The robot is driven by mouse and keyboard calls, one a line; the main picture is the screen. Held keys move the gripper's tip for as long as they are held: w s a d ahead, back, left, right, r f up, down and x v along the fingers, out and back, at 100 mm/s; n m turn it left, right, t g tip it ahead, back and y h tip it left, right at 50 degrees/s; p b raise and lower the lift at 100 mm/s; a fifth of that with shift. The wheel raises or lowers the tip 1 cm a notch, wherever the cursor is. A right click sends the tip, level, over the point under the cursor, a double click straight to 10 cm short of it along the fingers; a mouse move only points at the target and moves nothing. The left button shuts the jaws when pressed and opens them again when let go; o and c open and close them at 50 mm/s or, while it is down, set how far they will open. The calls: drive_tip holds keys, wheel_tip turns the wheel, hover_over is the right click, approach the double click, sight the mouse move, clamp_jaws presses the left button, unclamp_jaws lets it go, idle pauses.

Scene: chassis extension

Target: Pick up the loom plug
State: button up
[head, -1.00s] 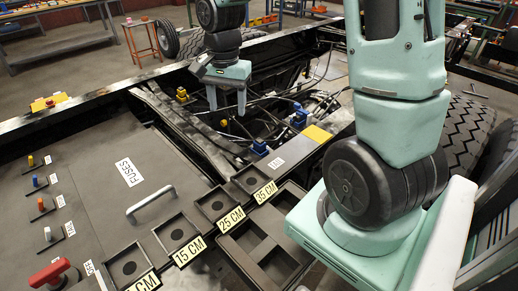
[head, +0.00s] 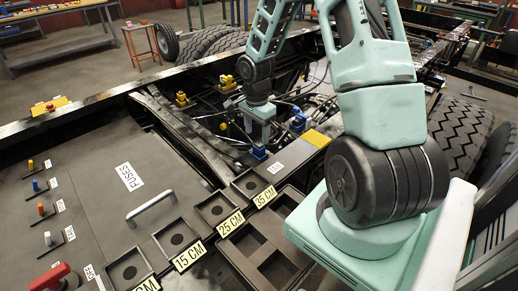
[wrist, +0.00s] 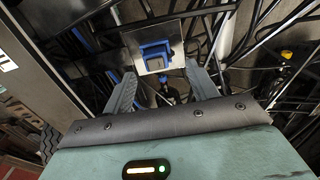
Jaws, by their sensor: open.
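In the wrist view a blue connector (wrist: 156,52) sits on a small metal plate (wrist: 135,40), just past my fingertips. A dark piece with a cable (wrist: 168,97) shows below it, between the fingers. I cannot tell which of these is the loom plug. My gripper (wrist: 160,72) is open, its two fingers apart on either side, with nothing clearly held. In the head view my gripper (head: 262,135) points down into the chassis bay, just above a blue connector (head: 259,153). The gripper partly hides the cables behind it.
Black cables and frame rails crowd the bay. Another blue connector (head: 298,122) is to the right, and yellow ones (head: 182,99) are behind left. A deck with a FUSES panel (head: 100,185), handle (head: 151,206) and labelled trays (head: 214,209) lies in front.

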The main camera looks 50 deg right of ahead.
sight(259, 144)
drive_tip(key=shift+s+d+f+p, duration=0.1)
drive_tip(key=shift+s+f+p, duration=0.1)
drive_tip(key=shift+f, duration=0.8)
drive_tip(key=shift+s+a+f+p, duration=0.1)
drive_tip(key=shift+f+p, duration=0.15)
drive_tip(key=shift+f, duration=0.7)
drive_tip(key=shift+s+d+f+p, duration=0.1)
drive_tip(key=shift+f+p, duration=0.1)
drive_tip(key=shift+f, duration=0.8)
drive_tip(key=shift+c, duration=0.4)
drive_tip(key=c, duration=1)
